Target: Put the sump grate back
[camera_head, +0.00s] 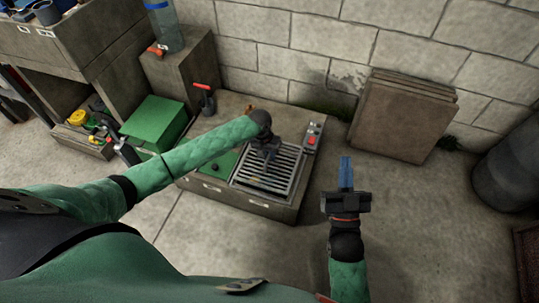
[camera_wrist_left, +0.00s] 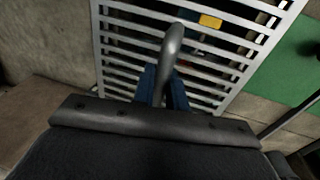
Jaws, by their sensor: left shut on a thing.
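The sump grate (camera_head: 285,172) is a pale metal frame with parallel slats. It lies over the opening in the low concrete block (camera_head: 270,207); I cannot tell whether it sits fully flush. The grate also fills the upper left wrist view (camera_wrist_left: 125,47), with a curved grey handle (camera_wrist_left: 173,45) rising in front of it. My left gripper (camera_head: 268,153) is above the grate, its blue fingers (camera_wrist_left: 165,85) shut at the handle's base. My right gripper (camera_head: 346,160) is to the right of the block, empty, its blue fingers together.
A green panel (camera_head: 217,173) lies left of the grate. A control box with a red button (camera_head: 312,138) stands at its right. A red-handled tool (camera_head: 205,98) is behind. Stacked slabs (camera_head: 402,115) lean on the wall and a dark barrel (camera_head: 510,165) stands far right.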

